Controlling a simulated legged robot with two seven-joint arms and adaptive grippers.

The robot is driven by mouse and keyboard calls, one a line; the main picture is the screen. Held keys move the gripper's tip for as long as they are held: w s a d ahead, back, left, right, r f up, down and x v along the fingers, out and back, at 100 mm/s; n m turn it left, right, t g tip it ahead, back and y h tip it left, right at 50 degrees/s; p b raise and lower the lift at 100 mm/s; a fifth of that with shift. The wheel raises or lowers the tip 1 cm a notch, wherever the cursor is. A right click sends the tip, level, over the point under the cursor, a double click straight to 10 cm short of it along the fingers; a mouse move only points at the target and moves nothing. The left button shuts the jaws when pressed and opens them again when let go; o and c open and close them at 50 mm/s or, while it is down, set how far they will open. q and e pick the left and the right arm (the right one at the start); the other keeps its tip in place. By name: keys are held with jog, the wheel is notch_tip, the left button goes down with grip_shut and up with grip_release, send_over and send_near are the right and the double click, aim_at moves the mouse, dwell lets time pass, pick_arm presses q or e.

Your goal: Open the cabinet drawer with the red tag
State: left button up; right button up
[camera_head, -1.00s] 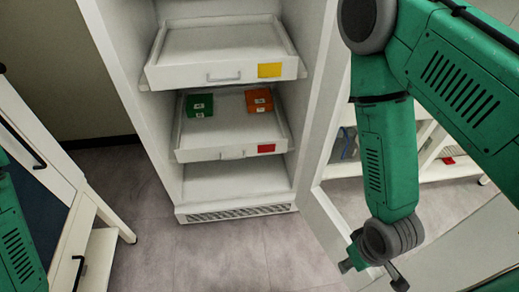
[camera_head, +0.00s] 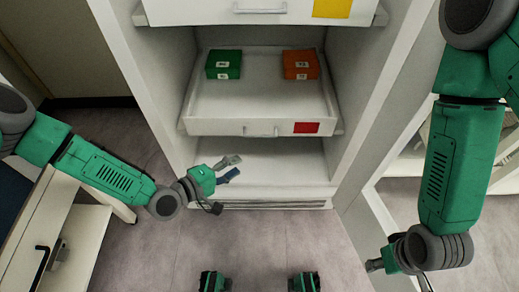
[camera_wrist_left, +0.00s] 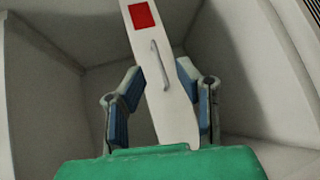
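The drawer with the red tag (camera_head: 306,127) is the middle one in the tall white cabinet. Its white front (camera_head: 215,127) has a small handle (camera_head: 262,133) at its centre. My left gripper (camera_head: 236,167) is open, below and left of that handle, in front of the cabinet. In the left wrist view the red tag (camera_wrist_left: 142,16) is at the top, and the handle (camera_wrist_left: 160,65) appears between my spread fingers (camera_wrist_left: 160,72), with no visible contact.
A green box (camera_head: 224,64) and an orange box (camera_head: 300,64) sit in the red-tag drawer. An upper drawer with a yellow tag (camera_head: 332,8) is above. The cabinet's open door (camera_head: 378,235) stands at the right. A white unit (camera_head: 70,240) is at the left.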

aim_at(258, 136)
pick_arm(q)
jog(key=w+a+f+n+t+b, duration=0.1)
jog(key=w+a+f+t+b, duration=0.1)
jog(key=w+a, duration=0.15)
jog(key=shift+n+h, duration=0.3)
jog(key=shift+b+x, duration=2)
jog(key=shift+x, duration=5.2)
pick_arm(e)
notch_tip(258, 136, down, 7)
jog(key=shift+a, duration=0.2)
pick_arm(q)
jog(key=shift+r, duration=0.1)
grip_shut()
